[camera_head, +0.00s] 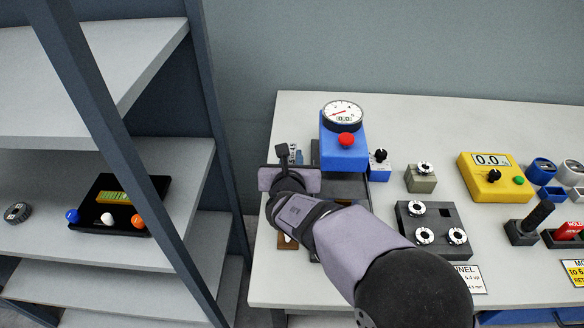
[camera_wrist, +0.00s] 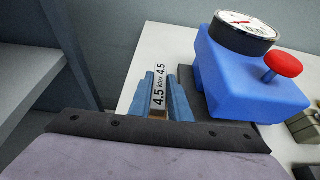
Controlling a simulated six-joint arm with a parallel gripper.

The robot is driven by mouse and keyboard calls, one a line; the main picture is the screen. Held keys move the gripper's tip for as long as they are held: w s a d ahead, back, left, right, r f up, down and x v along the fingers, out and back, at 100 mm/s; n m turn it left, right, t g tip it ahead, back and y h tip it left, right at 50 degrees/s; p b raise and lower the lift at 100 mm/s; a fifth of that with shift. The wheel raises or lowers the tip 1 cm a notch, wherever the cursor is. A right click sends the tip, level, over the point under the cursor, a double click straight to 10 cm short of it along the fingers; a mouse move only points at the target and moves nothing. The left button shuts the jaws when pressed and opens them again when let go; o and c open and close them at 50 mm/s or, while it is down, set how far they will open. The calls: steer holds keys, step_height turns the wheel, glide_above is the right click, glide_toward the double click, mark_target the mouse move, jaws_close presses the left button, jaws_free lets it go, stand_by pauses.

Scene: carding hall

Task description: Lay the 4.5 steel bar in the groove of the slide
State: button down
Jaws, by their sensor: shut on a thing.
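The steel bar (camera_wrist: 160,90), marked "4.5 ktex 4.5", sits between the two blue fingers of my gripper (camera_wrist: 163,100) in the wrist view. My gripper (camera_head: 292,158) is shut on it, at the left end of the table beside the blue dial-gauge block (camera_head: 343,152). A dark grey base (camera_head: 347,186), perhaps the slide, shows beside and below that block; it also shows in the wrist view (camera_wrist: 187,78). My wrist covers part of it, and I cannot make out its groove. Whether the bar touches anything below is hidden.
The gauge block (camera_wrist: 245,75) with its red knob (camera_wrist: 284,64) rises close right of my fingers. A blue knob box (camera_head: 379,166), dark roller block (camera_head: 434,228) and yellow meter (camera_head: 492,178) stand farther right. A shelf rack (camera_head: 195,130) stands left.

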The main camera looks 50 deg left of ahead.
mark_target(292, 160)
steer(key=shift+r, duration=2.55)
steer(key=shift+r+p, duration=0.1)
steer(key=shift+p, duration=0.25)
